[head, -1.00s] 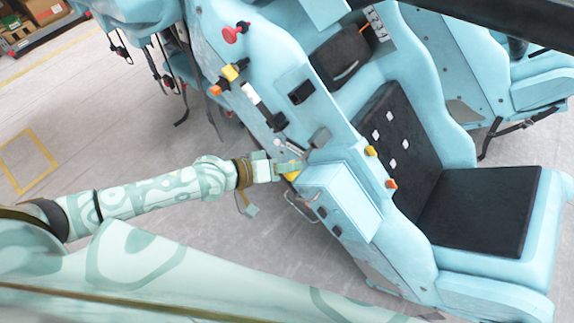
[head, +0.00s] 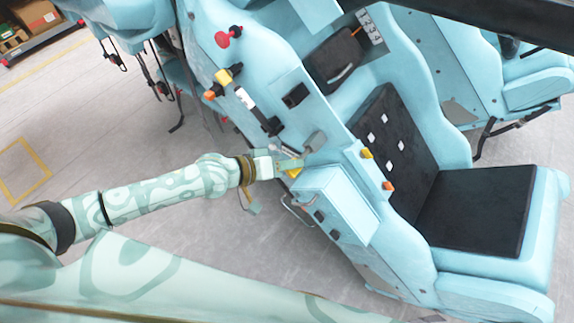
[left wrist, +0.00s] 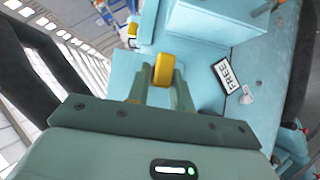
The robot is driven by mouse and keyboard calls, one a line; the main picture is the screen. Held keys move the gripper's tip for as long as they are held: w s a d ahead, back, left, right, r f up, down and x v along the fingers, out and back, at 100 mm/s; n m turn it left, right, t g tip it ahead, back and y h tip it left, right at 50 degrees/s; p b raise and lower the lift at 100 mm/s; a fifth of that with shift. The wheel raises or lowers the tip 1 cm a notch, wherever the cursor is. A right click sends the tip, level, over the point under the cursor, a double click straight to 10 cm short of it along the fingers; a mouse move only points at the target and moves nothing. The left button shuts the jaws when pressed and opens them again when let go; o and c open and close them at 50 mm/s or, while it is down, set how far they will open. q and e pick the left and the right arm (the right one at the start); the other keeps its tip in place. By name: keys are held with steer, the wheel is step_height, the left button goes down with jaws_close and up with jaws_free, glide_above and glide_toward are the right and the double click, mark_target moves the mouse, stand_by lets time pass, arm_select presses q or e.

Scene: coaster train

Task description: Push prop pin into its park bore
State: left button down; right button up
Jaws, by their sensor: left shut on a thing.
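My left gripper (head: 291,166) is at the side of the light blue seat car (head: 385,235), by the box-shaped housing. It is shut on a yellow piece (head: 293,173), which looks like the head of the prop pin. In the left wrist view the yellow piece (left wrist: 164,70) sits between the two finger ends, close against the blue surface. The pin's shaft and the park bore are hidden, so I cannot tell how deep the pin sits. My right gripper is not in view.
A grey lever (head: 315,141) is just above the gripper. A metal loop handle (head: 297,212) is below it. A FREE plate (left wrist: 227,75) shows in the wrist view. Floor at left is open.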

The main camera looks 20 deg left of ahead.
mark_target(302, 155)
arm_select(q)
steer(key=shift+w+d+b, duration=0.3)
steer(key=shift+w, duration=0.55)
steer(key=shift+w+d+b, duration=0.3)
steer(key=shift+w, duration=0.5)
steer(key=c, duration=1.2)
jaws_free()
steer(key=shift+o, duration=0.2)
steer(key=v, duration=1.6)
steer(key=shift+r, duration=0.15)
steer(key=shift+s+a, duration=0.1)
